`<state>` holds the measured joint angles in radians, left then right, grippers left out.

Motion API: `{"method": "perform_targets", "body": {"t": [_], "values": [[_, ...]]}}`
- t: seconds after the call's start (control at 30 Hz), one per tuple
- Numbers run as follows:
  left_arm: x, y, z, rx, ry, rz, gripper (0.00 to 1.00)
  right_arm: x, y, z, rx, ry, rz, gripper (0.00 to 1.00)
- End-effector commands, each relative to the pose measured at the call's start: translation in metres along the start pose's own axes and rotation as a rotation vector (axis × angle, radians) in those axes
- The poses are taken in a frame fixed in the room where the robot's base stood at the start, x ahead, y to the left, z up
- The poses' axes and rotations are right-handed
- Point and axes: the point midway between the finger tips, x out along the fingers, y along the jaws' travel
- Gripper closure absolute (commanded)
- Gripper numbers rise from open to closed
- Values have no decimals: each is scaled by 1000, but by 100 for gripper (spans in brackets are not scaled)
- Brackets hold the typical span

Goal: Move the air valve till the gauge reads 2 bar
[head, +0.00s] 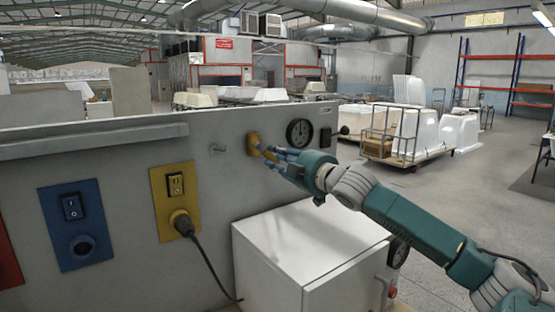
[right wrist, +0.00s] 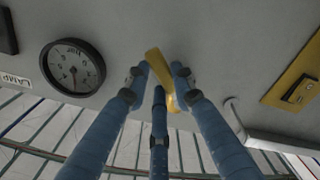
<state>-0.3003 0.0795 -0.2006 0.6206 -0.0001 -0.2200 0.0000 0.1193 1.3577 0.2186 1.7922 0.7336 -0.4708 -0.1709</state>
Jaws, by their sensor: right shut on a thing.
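The air valve has a yellow lever (head: 253,143) on the grey panel, left of the round gauge (head: 299,133). My right gripper (head: 268,154) is shut on this lever. In the right wrist view the yellow lever (right wrist: 157,67) stands tilted between the blue fingers of my right gripper (right wrist: 160,82), which partly hide it. The gauge (right wrist: 72,67) has a pale dial marked "bar" and appears upside down there. My left gripper is not in view.
A white cabinet (head: 310,250) stands below the panel, under my right arm. Yellow (head: 174,205) and blue (head: 77,225) switch plates are to the left, with a black cable plugged into the yellow one. A small peg (head: 218,148) sticks out left of the valve. Floor is open at right.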

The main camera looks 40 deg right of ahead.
Motion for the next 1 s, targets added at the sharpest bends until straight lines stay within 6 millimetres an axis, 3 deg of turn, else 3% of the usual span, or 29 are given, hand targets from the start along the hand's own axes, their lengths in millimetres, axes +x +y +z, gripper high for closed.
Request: {"method": "perform_targets", "body": {"t": [0.17, 0.2, 0.3, 0.73, 1.0], "values": [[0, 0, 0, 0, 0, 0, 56, 0, 0, 0, 0, -1, 0, 100], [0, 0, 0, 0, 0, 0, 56, 0, 0, 0, 0, -1, 0, 72], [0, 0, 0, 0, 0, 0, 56, 0, 0, 0, 1, -1, 0, 56], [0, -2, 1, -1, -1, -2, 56, -4, -2, 0, 4, 0, -4, 56], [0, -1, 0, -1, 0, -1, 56, -27, -4, 2, 4, -2, -5, 56]]}}
